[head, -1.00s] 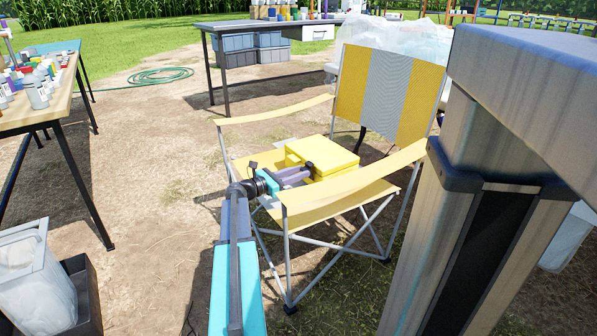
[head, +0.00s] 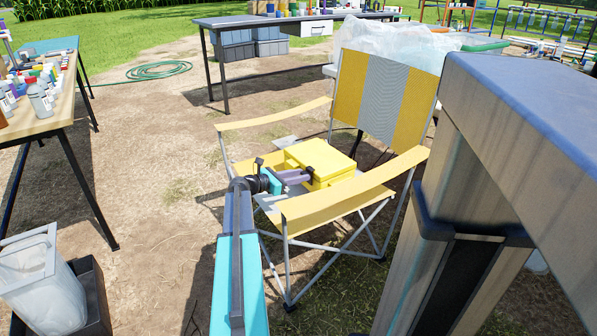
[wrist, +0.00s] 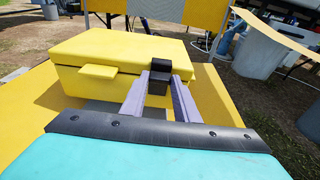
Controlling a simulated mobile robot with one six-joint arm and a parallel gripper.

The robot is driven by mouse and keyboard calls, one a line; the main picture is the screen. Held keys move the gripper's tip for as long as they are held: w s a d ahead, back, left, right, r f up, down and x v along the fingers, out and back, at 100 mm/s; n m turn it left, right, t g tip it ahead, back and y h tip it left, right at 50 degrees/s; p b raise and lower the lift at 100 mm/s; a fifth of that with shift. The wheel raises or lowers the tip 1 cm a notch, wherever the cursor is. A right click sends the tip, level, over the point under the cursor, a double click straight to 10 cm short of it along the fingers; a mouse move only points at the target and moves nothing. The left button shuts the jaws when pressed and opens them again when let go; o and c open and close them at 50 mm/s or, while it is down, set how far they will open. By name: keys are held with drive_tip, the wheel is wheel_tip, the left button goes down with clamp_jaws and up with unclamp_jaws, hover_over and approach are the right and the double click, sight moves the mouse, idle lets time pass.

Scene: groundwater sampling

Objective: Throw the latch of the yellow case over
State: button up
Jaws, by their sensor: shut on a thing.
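The yellow case (head: 322,157) lies closed on the seat of a folding chair. In the wrist view the case (wrist: 125,52) shows its front, with a yellow tab (wrist: 97,71) sticking out left of my fingers. My gripper (head: 309,174) is at the right part of the case's front.
The yellow and grey chair (head: 389,95) has armrests on both sides; the near armrest (head: 350,187) passes close to my arm. A table with bottles (head: 35,125) stands at left, a bin (head: 42,285) below it. A long table (head: 225,25) is behind.

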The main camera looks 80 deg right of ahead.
drive_tip(key=shift+s+d+r+t+y+p, duration=0.1)
drive_tip(key=shift+d+r+t+y+p, duration=0.15)
drive_tip(key=shift+p, duration=1.15)
drive_tip(key=shift+a+f, duration=0.1)
drive_tip(key=shift+a, duration=0.05)
drive_tip(key=o, duration=1.1)
drive_tip(key=p+v, duration=0.3)
drive_tip(key=v, duration=1)
drive_tip(key=shift+w+a+p, duration=0.2)
drive_tip(key=shift+w+p, duration=0.1)
